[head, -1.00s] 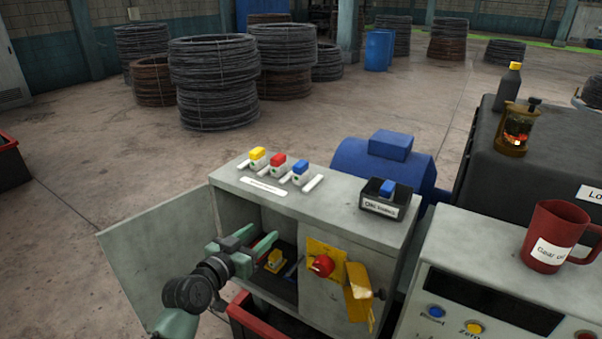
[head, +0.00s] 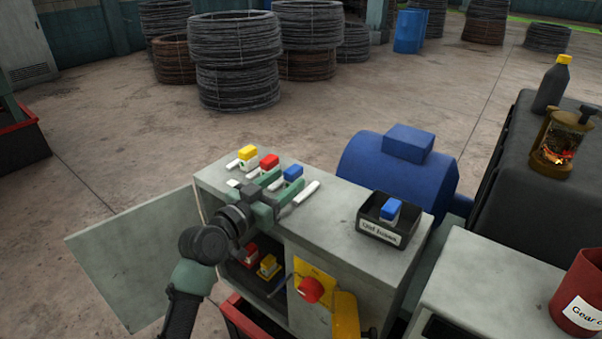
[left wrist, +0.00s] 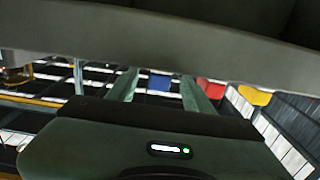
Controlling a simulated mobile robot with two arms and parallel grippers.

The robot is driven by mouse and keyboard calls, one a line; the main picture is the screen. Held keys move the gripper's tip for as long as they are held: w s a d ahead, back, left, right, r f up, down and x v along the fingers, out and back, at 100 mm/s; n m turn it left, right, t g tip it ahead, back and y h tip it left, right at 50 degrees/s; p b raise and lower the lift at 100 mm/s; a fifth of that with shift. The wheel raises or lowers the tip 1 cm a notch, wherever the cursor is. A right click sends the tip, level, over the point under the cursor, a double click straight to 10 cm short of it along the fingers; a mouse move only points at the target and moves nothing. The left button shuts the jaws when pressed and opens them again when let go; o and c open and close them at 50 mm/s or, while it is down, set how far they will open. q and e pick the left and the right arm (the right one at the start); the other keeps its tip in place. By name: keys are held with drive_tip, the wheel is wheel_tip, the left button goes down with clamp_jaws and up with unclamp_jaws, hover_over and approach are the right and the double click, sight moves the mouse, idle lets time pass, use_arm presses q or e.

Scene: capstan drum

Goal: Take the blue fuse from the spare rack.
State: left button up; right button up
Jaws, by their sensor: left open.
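The spare rack on top of the grey cabinet holds a yellow fuse (head: 248,152), a red fuse (head: 269,161) and a blue fuse (head: 293,172), each in a white holder. My left gripper (head: 283,187) is open, just in front of the blue fuse, its fingers pointing toward it. In the left wrist view the blue fuse (left wrist: 159,82) shows between the two fingers (left wrist: 158,88), with the red fuse (left wrist: 210,88) and yellow fuse (left wrist: 255,95) to the right. Whether the fingers reach around the fuse is unclear. My right gripper is not in view.
A black "Old fuses" box (head: 379,233) with another blue fuse (head: 390,209) stands right on the cabinet top. The cabinet door (head: 130,255) is open; red and yellow fuses (head: 267,266) sit inside. A red knob (head: 310,289) is on the front. A blue motor (head: 385,175) is behind.

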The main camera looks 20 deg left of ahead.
sight(301, 168)
use_arm(q)
drive_tip(key=shift+w+d+r+p, duration=0.2)
drive_tip(key=shift+w+p, duration=0.1)
drive_tip(key=shift+w, duration=0.25)
drive_tip(key=shift+w+d+r+p, duration=0.1)
drive_tip(key=shift+w+d+p, duration=0.15)
drive_tip(key=shift+w, duration=0.25)
drive_tip(key=p+x, duration=0.1)
drive_tip(key=x, duration=0.2)
drive_tip(key=shift+w+f, duration=0.2)
drive_tip(key=shift+w, duration=0.15)
drive_tip(key=shift+w+d+f, duration=0.1)
drive_tip(key=shift+w+d, duration=0.05)
drive_tip(key=shift+w, duration=0.3)
clamp_jaws()
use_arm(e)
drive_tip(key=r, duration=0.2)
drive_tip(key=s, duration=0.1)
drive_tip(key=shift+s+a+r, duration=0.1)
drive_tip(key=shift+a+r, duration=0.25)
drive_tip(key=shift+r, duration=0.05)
